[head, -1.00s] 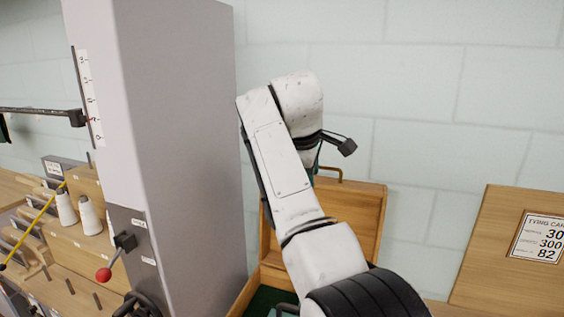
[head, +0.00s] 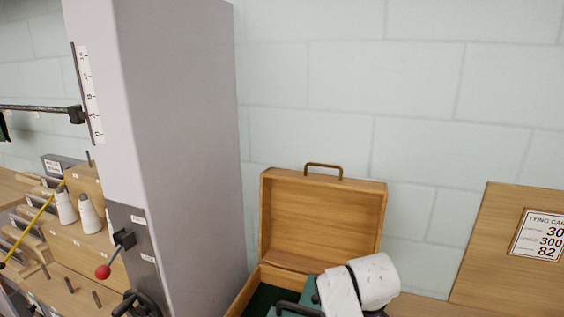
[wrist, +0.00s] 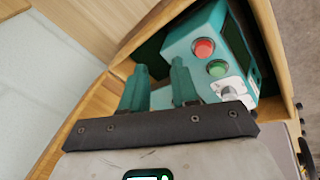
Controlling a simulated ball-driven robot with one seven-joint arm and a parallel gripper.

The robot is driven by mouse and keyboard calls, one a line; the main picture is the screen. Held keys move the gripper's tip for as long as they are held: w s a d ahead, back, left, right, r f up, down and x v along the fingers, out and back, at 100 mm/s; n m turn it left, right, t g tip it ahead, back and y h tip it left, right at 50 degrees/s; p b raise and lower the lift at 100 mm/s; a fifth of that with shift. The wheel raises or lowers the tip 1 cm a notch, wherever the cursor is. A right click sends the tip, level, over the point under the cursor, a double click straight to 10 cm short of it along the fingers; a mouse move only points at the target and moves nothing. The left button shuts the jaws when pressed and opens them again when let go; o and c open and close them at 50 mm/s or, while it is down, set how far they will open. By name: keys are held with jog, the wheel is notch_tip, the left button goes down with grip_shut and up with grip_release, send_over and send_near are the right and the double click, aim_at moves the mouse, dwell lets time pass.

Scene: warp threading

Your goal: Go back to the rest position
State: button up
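My gripper (wrist: 158,85) shows in the wrist view with its two dark teal fingers apart and nothing held between them. A teal device (wrist: 207,62) with a red button, a green button and a grey knob lies beyond the fingertips, inside an open wooden case (wrist: 112,92). In the head view the case's raised lid (head: 322,222) stands against the wall. Part of the teal device shows at the bottom edge.
A tall grey column (head: 185,150) stands left of the case, with a red-knobbed lever (head: 103,272) on its front. White thread cones (head: 89,213) stand on a wooden stand farther left. A wooden board with a sign (head: 540,236) is at the right.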

jog(key=s+d+f+m+g, duration=0.1)
jog(key=s+d+f+m, duration=0.15)
jog(key=s+f, duration=0.55)
jog(key=s+d+f+m+g, duration=0.15)
jog(key=s+d+f, duration=0.25)
jog(key=s, duration=0.8)
jog(key=s+d+m, duration=0.1)
jog(key=s+m, duration=0.1)
jog(key=s, duration=0.8)
jog(key=s+d+m+y, duration=0.1)
jog(key=s+m, duration=0.1)
jog(key=s, duration=0.7)
jog(key=shift+s+d+f+b, duration=0.35)
jog(key=shift+s+f+b, duration=0.05)
jog(key=shift+b, duration=0.05)
